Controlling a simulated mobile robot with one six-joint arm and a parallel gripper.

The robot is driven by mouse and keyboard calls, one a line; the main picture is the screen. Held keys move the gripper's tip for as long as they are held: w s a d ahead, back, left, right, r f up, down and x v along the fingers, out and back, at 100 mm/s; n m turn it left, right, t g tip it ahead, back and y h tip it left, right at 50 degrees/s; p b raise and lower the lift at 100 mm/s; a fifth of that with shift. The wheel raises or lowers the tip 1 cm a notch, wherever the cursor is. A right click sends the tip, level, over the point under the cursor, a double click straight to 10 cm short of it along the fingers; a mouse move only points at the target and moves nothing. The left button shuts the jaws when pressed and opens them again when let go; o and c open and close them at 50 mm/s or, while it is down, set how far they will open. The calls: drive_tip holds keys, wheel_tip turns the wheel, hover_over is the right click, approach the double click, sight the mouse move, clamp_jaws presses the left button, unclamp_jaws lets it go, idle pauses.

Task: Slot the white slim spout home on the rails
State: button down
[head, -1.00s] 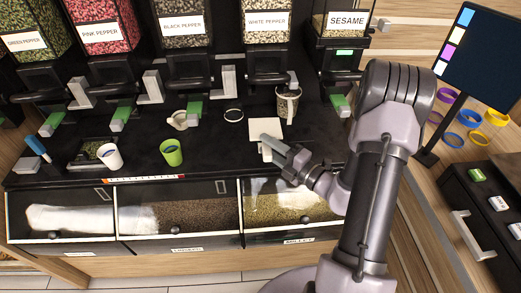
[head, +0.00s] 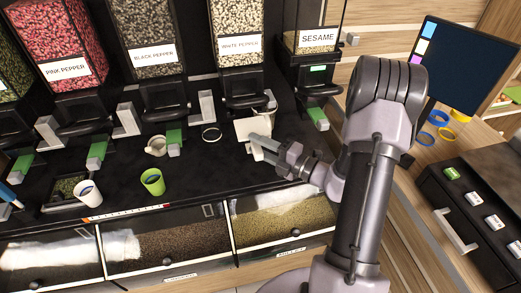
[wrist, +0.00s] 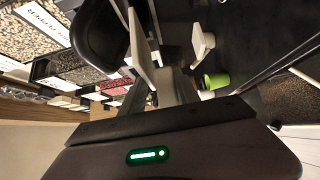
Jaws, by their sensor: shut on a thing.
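My gripper (head: 262,148) is shut on the white slim spout (head: 252,128), a flat pale piece, and holds it above the black counter in front of the white pepper dispenser (head: 241,88). A pale slab, which looks like the spout, shows end-on in the wrist view (wrist: 141,50).
A green cup (head: 152,181) and a white cup (head: 88,192) stand near the front. The sesame dispenser (head: 314,60) is to the right, a dark screen (head: 458,65) beyond.

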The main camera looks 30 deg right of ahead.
sight(253, 131)
drive_tip(key=shift+w+d, duration=0.1)
drive_tip(key=shift+w, duration=0.35)
drive_tip(key=shift+w+d+p, duration=0.2)
drive_tip(key=shift+w+p, duration=0.2)
drive_tip(key=shift+w, duration=0.2)
drive_tip(key=shift+w+d+p, duration=0.15)
drive_tip(key=shift+w+p, duration=0.2)
drive_tip(key=shift+w, duration=0.25)
idle(1.1)
drive_tip(key=shift+w+d, duration=0.15)
drive_tip(key=shift+w, duration=0.3)
idle(0.4)
drive_tip(key=shift+w+d+p, duration=0.25)
drive_tip(key=shift+w+p, duration=0.05)
drive_tip(key=shift+w, duration=0.55)
drive_tip(key=shift+w+d, duration=0.1)
drive_tip(key=shift+w, duration=0.25)
drive_tip(key=shift+w+d+p, duration=0.15)
drive_tip(key=shift+w+p, duration=0.05)
drive_tip(key=shift+w, duration=0.4)
drive_tip(key=shift+w+d+p, duration=0.15)
drive_tip(key=shift+w+p, duration=0.05)
drive_tip(key=shift+w, duration=0.4)
drive_tip(key=shift+w+d, duration=0.1)
drive_tip(key=shift+w, duration=0.15)
drive_tip(key=shift+w+d, duration=0.25)
drive_tip(key=shift+w, duration=0.55)
drive_tip(key=shift+w+d, duration=0.15)
drive_tip(key=shift+w, duration=0.35)
idle(0.5)
